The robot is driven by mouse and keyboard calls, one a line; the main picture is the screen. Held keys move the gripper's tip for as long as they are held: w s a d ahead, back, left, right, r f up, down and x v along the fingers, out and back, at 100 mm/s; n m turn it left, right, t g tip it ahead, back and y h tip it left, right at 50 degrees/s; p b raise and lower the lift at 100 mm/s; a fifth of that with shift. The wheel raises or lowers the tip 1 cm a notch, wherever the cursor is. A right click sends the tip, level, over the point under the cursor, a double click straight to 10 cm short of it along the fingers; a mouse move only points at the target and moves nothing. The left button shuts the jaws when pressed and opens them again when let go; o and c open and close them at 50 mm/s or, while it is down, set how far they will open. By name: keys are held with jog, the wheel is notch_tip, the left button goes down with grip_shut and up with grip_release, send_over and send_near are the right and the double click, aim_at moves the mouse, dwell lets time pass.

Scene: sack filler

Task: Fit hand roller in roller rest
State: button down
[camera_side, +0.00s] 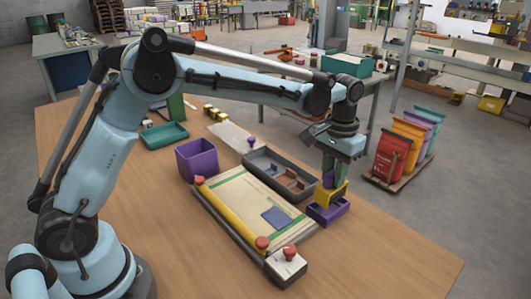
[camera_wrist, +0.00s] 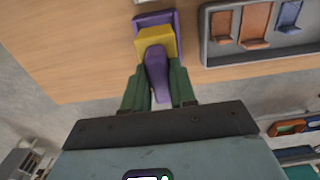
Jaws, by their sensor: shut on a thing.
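The hand roller (camera_side: 328,192) has a yellow body and a purple handle. My gripper (camera_side: 333,172) points down with green fingers and is shut on that handle. In the wrist view the purple handle (camera_wrist: 157,75) sits between the fingers (camera_wrist: 155,92), with the yellow body (camera_wrist: 155,42) beyond it. The roller rest (camera_side: 328,212) is a purple open tray on the wooden table, directly below the roller. Its rim also shows in the wrist view (camera_wrist: 171,17) behind the yellow body. The roller's lower edge overlaps the rest's opening; I cannot tell whether it touches the bottom.
A grey tray (camera_side: 256,157) with blue and brown pieces lies left of the rest. A board (camera_side: 231,191) with a long yellow bar and a blue patch lies in front. A purple bin (camera_side: 196,158) and a green tray (camera_side: 164,136) stand farther left. The table's right front is clear.

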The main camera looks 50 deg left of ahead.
jog(key=shift+f, duration=0.2)
jog(key=shift+f, duration=1.2)
jog(key=shift+f, duration=0.1)
jog(key=c, duration=0.8)
grip_release()
